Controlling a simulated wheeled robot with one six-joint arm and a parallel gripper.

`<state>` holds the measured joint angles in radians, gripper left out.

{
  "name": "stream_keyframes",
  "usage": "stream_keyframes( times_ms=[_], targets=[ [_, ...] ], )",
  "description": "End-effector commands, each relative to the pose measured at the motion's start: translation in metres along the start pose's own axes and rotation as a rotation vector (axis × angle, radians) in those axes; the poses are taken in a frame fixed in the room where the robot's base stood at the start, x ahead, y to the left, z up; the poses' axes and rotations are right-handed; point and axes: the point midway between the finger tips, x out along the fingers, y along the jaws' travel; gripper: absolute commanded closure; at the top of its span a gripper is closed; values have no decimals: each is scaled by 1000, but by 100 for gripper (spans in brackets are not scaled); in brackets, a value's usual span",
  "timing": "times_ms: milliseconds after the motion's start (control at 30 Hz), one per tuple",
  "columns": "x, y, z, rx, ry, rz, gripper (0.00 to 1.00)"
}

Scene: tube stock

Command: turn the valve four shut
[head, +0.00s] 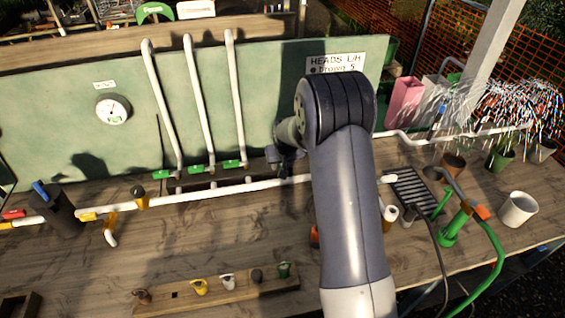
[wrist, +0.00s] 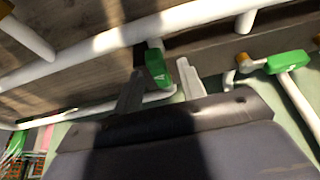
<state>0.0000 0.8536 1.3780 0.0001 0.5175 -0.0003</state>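In the wrist view a green valve handle (wrist: 157,69) with a small pale mark lies between the two fingers of my gripper (wrist: 160,85). The fingers are apart, one on each side of the handle; I cannot tell whether either touches it. In the head view my gripper (head: 286,158) is at the pipe row, right of three green handles (head: 160,174), (head: 196,169), (head: 232,163). My arm hides the handle there. A neighbouring green handle (wrist: 287,62) in the wrist view points a different way from the one between my fingers.
A white pipe (head: 225,190) runs along the bench in front of the handles. A green board (head: 260,70) with a gauge (head: 113,109) stands behind. A wooden strip (head: 220,290) with several small fittings lies in front. Water sprays (head: 505,100) at the right, near pots.

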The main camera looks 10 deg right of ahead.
Motion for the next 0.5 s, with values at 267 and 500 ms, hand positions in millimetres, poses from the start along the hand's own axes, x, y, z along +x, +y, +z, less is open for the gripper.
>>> stream_keyframes(
  times_ms=[267,500],
  targets=[
    [0,0,0,0,0,0,74],
    [0,0,0,0,0,0,94]
  ],
)
